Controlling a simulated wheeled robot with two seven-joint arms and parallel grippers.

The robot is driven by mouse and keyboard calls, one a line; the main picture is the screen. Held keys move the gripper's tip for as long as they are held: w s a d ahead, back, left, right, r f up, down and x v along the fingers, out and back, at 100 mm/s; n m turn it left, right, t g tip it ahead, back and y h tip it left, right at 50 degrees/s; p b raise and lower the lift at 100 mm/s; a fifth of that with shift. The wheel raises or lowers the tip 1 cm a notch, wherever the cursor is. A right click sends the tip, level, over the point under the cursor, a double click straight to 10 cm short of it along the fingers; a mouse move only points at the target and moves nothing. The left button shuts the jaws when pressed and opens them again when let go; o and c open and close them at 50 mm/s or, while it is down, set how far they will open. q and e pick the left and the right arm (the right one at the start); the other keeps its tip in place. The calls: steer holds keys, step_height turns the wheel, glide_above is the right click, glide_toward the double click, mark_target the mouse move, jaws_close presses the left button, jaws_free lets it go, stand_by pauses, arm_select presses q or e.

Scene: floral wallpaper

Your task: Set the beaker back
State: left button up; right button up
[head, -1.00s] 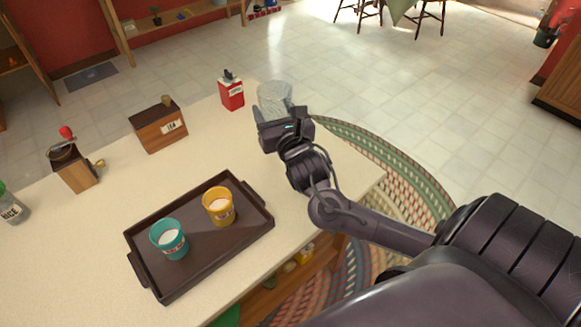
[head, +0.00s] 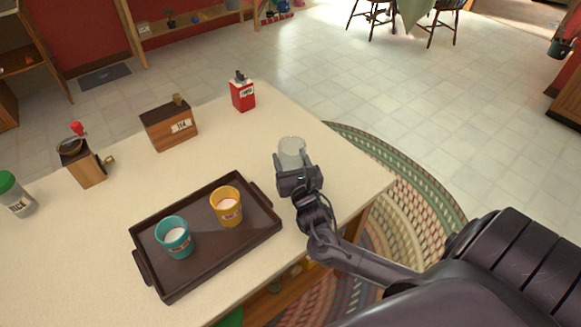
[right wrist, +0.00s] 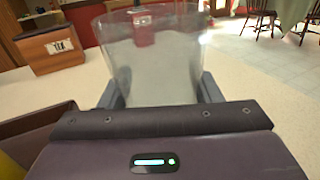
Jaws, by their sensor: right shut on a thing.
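The clear glass beaker (head: 291,151) is upright over the right part of the counter, to the right of the tray. It also fills the upper middle of the right wrist view (right wrist: 150,60), and looks empty. My right gripper (head: 296,168) is shut on the beaker, with one finger on each side of it. I cannot tell whether the beaker's base touches the counter, as the gripper hides its lower part in the right wrist view. My left gripper is not in view.
A dark tray (head: 160,286) holds a teal cup (head: 174,238) and a yellow cup (head: 227,207). Behind stand a red tin (head: 243,96), a wooden box (head: 170,127), a grinder (head: 86,165) and a green-lidded jar (head: 14,194). The counter (head: 345,170) is bare right of the beaker.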

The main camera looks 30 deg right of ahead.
mark_target(290, 168)
step_height(290, 168, down, 3)
steer(key=shift+r, duration=0.2)
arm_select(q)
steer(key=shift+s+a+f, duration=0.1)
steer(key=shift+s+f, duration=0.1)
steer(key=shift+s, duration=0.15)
arm_select(e)
steer(key=shift+f, duration=0.15)
steer(key=shift+f, duration=0.15)
steer(key=o, duration=1.2)
steer(key=shift+c, duration=0.2)
steer(key=v, duration=1.2)
